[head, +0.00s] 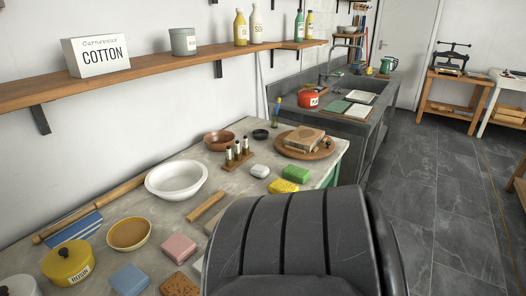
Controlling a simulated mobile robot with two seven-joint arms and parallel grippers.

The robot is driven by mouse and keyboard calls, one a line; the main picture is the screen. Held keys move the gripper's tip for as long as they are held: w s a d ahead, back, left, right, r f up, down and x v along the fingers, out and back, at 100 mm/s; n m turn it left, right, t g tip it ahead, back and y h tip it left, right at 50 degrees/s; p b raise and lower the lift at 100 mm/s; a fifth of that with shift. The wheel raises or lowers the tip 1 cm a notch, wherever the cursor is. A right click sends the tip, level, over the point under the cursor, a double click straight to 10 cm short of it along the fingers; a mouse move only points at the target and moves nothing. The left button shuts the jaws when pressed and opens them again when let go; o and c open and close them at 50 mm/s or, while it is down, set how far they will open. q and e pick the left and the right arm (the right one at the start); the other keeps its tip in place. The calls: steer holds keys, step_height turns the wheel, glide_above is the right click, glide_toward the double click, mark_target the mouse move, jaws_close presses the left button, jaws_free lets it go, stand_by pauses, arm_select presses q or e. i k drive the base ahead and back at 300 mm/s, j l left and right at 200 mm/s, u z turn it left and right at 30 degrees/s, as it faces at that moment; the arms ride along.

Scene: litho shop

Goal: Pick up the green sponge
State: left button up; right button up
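The green sponge (296,174) lies flat on the grey worktable (219,172) near its right side, in the head view. A yellow sponge (284,187) lies just in front of it. A small whitish block (260,171) is to its left and a round wooden board (282,148) is behind it. Neither gripper shows in the head view. A large dark ribbed part, probably mine, fills the lower middle and hides the table's front right part. The green sponge is clear of it.
A white bowl (176,181), a wooden rack of small bottles (237,160) and a brown bowl (219,140) stand left of the sponge. Pink (179,247) and blue (129,279) blocks lie nearer. A wooden shelf (160,76) overhangs the back. The floor at right is open.

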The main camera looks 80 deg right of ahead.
mark_target(298, 174)
steer(key=j+z, duration=0.1)
steer(key=z, duration=1.15)
